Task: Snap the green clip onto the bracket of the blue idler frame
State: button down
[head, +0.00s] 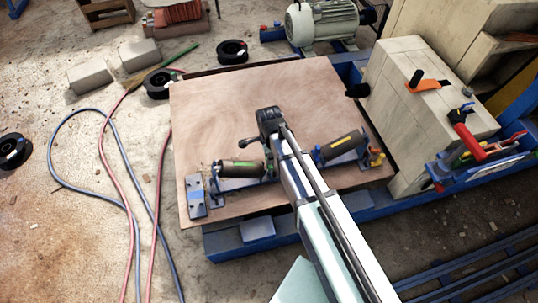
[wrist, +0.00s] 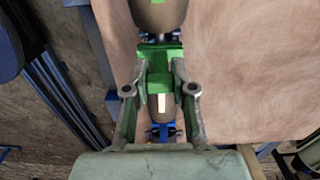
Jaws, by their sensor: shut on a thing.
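In the wrist view, my gripper (wrist: 160,85) is shut on the green clip (wrist: 160,62), which sits between its two fingers. A brown roller and a blue bracket end (wrist: 163,132) of an idler frame show below the clip, apart from the fingertips in the picture. A second roller (wrist: 158,12) with a green mark shows above it, with a little blue metal between. I cannot tell whether the clip touches the bracket. In the head view, the blue idler frame (head: 226,184) with its rollers lies on the wooden board; my arm hides my gripper and the clip there.
The wooden board (head: 225,105) has clear space behind the rollers. A grey plate with a blue patch (head: 196,196) stands at its left front. Orange and yellow parts (head: 376,157) sit at the right roller end. A large pale block (head: 405,110) rises at the right.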

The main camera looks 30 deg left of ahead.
jog(key=shift+f+b, duration=0.35)
jog(key=shift+f, duration=0.9)
jog(key=shift+r, duration=0.2)
jog(key=shift+r+p, duration=0.75)
jog(key=shift+r, duration=0.15)
jog(key=shift+p, duration=0.45)
dwell(1.2)
jog(key=shift+f+b, duration=0.45)
jog(key=shift+f, duration=0.6)
jog(key=c, duration=0.9)
grip_release()
jog(key=shift+r, duration=0.15)
